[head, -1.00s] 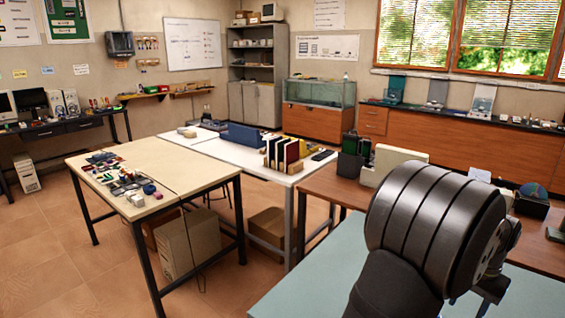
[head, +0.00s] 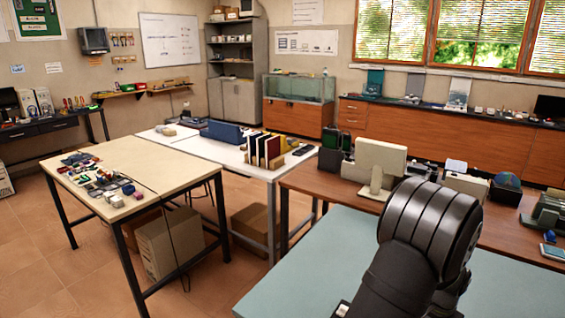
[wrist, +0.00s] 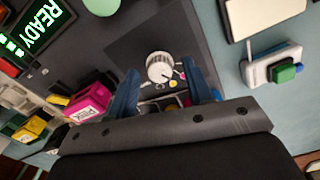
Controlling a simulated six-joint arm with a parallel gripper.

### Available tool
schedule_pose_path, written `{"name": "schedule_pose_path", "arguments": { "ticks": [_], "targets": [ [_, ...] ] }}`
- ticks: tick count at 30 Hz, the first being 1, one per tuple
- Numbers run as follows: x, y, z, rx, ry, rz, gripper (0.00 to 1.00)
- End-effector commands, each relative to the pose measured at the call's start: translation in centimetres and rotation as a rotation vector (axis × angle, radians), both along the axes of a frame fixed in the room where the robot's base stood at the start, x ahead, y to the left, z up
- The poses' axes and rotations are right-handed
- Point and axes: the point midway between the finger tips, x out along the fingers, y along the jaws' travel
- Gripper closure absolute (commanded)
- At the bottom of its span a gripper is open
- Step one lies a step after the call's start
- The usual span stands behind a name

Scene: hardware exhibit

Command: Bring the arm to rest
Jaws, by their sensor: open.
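My gripper (wrist: 166,92) shows in the wrist view with its two blue-grey fingers apart and nothing between them that I can see it hold. Beyond the fingertips is a dark panel (wrist: 135,50) with a silver knob (wrist: 160,67). I cannot tell how far the fingers are from the knob. In the head view my dark arm rises at the lower right, and the gripper itself is hidden or out of frame there.
A lit green READY display (wrist: 42,25) and a pink box (wrist: 88,102) lie left of the fingers. A white device with a green button (wrist: 285,73) is at right. The pale blue table (head: 310,270) has bare surface. A monitor (head: 380,162) stands on the brown desk behind.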

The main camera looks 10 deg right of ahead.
Motion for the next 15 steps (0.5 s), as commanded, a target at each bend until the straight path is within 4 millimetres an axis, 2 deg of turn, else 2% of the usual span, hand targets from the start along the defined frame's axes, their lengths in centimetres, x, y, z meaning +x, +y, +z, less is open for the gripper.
{"name": "schedule_pose_path", "arguments": {
  "ticks": [11, 15],
  "targets": [
    [0.0, -0.01, -0.22, -0.001, 0.0, 0.0, 0.53],
    [0.04, -0.06, 0.49, -0.003, -0.001, 0.0, 0.53]
  ]
}}
